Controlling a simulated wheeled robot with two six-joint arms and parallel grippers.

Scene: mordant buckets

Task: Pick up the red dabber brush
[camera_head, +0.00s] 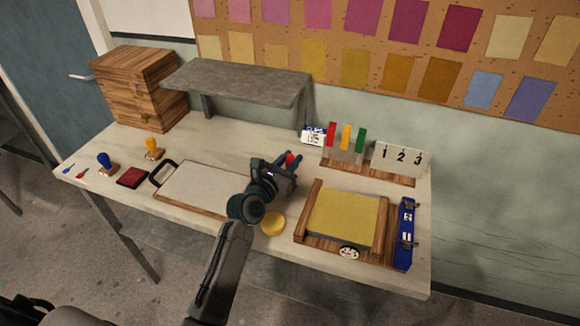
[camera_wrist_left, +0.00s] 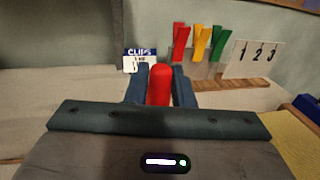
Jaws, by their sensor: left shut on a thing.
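My left gripper (camera_head: 291,158) reaches over the middle of the table, near its back half. Its fingers are shut on a red rounded piece, which I take for the red dabber brush (camera_wrist_left: 160,85). In the left wrist view it stands upright between the two dark fingers, its lower part hidden by the gripper body. In the head view only a small red bit of the brush (camera_head: 289,158) shows between the fingers. I cannot tell whether its lower end touches the table. My right gripper is not in view.
A grey shelf (camera_head: 238,80) stands behind left. A clips box (camera_head: 313,134), coloured clips (camera_head: 346,138) and a number card (camera_head: 401,157) are behind right. A yellow pad (camera_head: 345,219) in a wooden frame lies right. A pale board (camera_head: 205,194) and yellow disc (camera_head: 272,224) lie near the arm.

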